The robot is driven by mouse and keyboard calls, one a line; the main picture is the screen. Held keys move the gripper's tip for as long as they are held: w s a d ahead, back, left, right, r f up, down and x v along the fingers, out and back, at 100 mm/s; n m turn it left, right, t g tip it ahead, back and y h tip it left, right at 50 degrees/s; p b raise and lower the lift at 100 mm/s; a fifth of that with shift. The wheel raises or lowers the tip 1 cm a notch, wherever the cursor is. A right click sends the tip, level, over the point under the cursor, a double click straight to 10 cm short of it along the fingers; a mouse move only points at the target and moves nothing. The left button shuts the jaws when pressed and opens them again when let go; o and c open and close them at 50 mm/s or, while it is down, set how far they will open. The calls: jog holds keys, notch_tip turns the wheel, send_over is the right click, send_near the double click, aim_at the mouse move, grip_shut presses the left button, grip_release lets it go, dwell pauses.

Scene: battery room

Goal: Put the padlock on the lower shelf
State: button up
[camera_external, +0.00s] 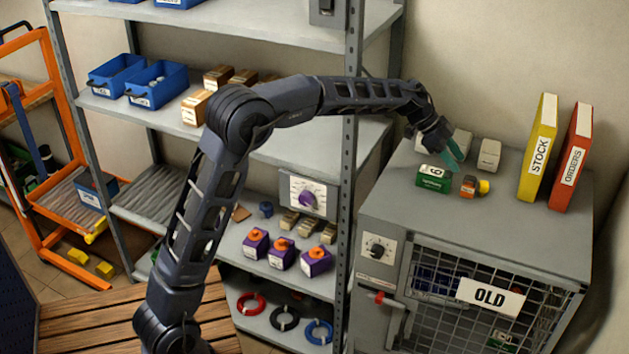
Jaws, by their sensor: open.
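My gripper (455,153), with teal fingers, is open above the grey cabinet top (415,225), close behind a green box (433,179). I see nothing between the fingers, though they are small here. A small orange-and-yellow item (469,186) lies just right of the green box. I cannot tell for sure which thing is the padlock; this small item may be it. The grey shelf rack (348,190) stands left of the cabinet. One low shelf (238,232) holds purple items with orange tops (282,254). The shelf below (270,325) holds red, black and blue rings.
Pale blocks (489,155) stand behind, and a yellow binder (538,150) and red binder (572,158) at the right. The cabinet's mesh door bears an OLD sign (490,297) and a red-ended latch (382,299). The cabinet top's front is clear. A rack post stands between cabinet and shelves.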

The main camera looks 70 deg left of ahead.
aim_at(465, 176)
jog(key=shift+x, duration=3.75)
jog(key=shift+c, duration=0.4)
grip_shut()
